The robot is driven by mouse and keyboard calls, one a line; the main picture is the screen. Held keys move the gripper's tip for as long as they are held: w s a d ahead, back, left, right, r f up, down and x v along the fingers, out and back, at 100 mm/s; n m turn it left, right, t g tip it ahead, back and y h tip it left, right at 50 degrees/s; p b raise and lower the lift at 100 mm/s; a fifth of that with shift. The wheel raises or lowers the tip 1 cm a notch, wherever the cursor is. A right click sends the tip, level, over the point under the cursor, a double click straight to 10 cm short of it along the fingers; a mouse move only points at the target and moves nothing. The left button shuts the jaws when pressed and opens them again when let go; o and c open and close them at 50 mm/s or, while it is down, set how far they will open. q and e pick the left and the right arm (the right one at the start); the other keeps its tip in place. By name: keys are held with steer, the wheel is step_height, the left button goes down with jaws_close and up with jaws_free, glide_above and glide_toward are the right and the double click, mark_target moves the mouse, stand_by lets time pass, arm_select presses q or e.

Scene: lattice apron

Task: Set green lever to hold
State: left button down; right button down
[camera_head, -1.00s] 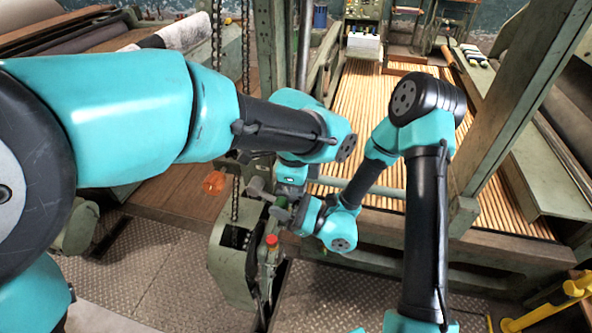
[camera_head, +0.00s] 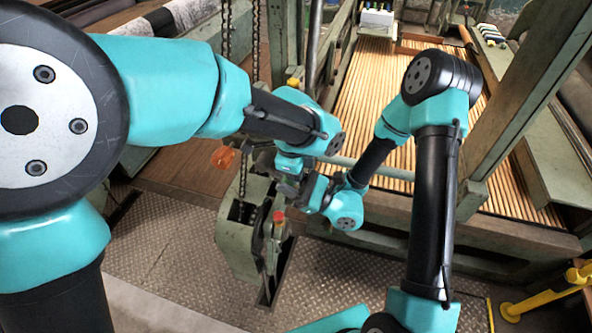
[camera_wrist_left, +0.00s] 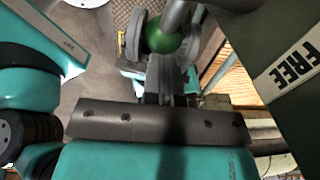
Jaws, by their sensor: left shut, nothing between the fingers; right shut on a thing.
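The green ball knob (camera_wrist_left: 165,38) of the lever shows at the top middle of the left wrist view, on a grey metal rod (camera_wrist_left: 177,12). A white "FREE" label (camera_wrist_left: 292,72) is on the panel to its right. My right gripper (camera_head: 290,189) is shut, with its fingers at the lever area; dark gripper parts are beside the green knob in the wrist view. My left gripper (camera_head: 284,176) is shut and empty; its fingers (camera_wrist_left: 163,80) end just below the knob. The arms hide the lever in the head view.
A red-topped lever (camera_head: 279,217) stands on the green machine housing (camera_head: 236,235) near both grippers. An orange knob (camera_head: 222,158) is to the left. A slatted bed (camera_head: 375,85) and green frame post (camera_head: 530,80) lie right. Patterned metal floor is open in front.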

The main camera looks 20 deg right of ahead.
arm_select(q)
steer(key=shift+a+f, duration=0.1)
steer(key=shift+f, duration=0.25)
arm_select(e)
steer(key=c, duration=1)
jaws_free()
steer(key=shift+d+r, duration=0.1)
steer(key=shift+r, duration=0.1)
arm_select(q)
steer(key=shift+r, duration=0.1)
arm_select(e)
steer(key=o, duration=0.3)
steer(key=shift+o, duration=0.2)
steer(key=shift+f, duration=0.15)
steer(key=v, duration=1.2)
